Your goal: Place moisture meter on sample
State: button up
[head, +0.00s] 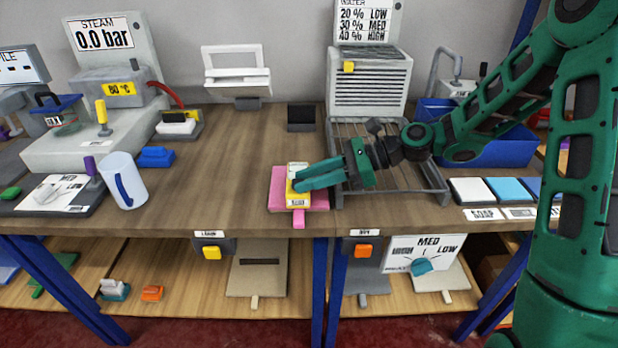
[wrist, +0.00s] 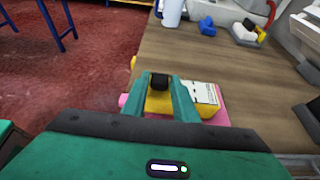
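The moisture meter (head: 298,199) is a yellow block with a pale face and a black knob. It is at or just above the pink sample pad (head: 281,183), near the table's front edge; I cannot tell if a thin gap is left. My gripper (head: 299,182) reaches in from the right with its green fingers across the meter. In the wrist view, my gripper (wrist: 162,88) has its fingertips on both sides of the black knob, with no clear gap. The yellow body (wrist: 160,104) lies below, over the pink pad (wrist: 221,116). The fingers hide part of the meter.
A wire rack (head: 433,185) stands right of the pad, under my arm. A white mug (head: 122,180) and a blue block (head: 156,157) are at the left. Several flat pads, including a light blue one (head: 509,190), lie at the right. The wood between mug and pad is clear.

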jog(key=shift+o, duration=1.1)
jog(key=shift+d+r, duration=0.1)
jog(key=shift+r, duration=0.05)
jog(key=v, duration=1.1)
jog(key=shift+d+r, duration=0.1)
jog(key=shift+d, duration=0.3)
jog(key=shift+s, duration=0.1)
